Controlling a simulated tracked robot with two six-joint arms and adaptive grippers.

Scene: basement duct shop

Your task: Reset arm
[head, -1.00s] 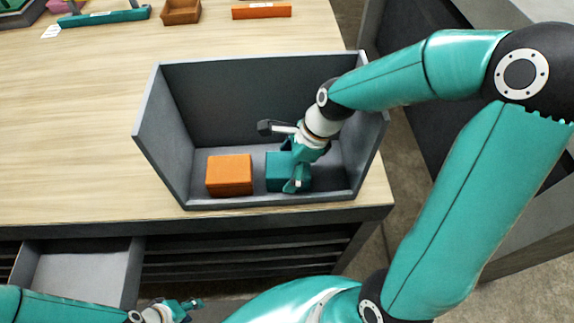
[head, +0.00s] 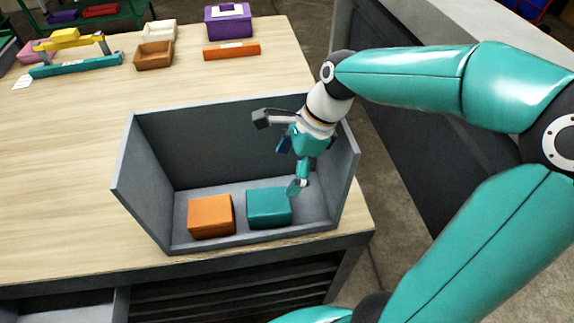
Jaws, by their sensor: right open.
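My right gripper (head: 277,156) is open and empty. It hangs above the right part of a grey open-front bin (head: 205,143) on the wooden bench, with one finger just over a teal block. The teal block (head: 268,208) rests on the bin floor, to the right of an orange block (head: 211,216). I cannot tell whether the lower fingertip touches the teal block. My left gripper is out of view.
At the back of the bench (head: 60,170) are an orange bar (head: 231,50), a brown tray (head: 154,55), a white tray (head: 158,31), a purple box (head: 228,20) and a teal bar (head: 75,66). An open drawer (head: 65,306) shows below the front edge. The bench's left middle is clear.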

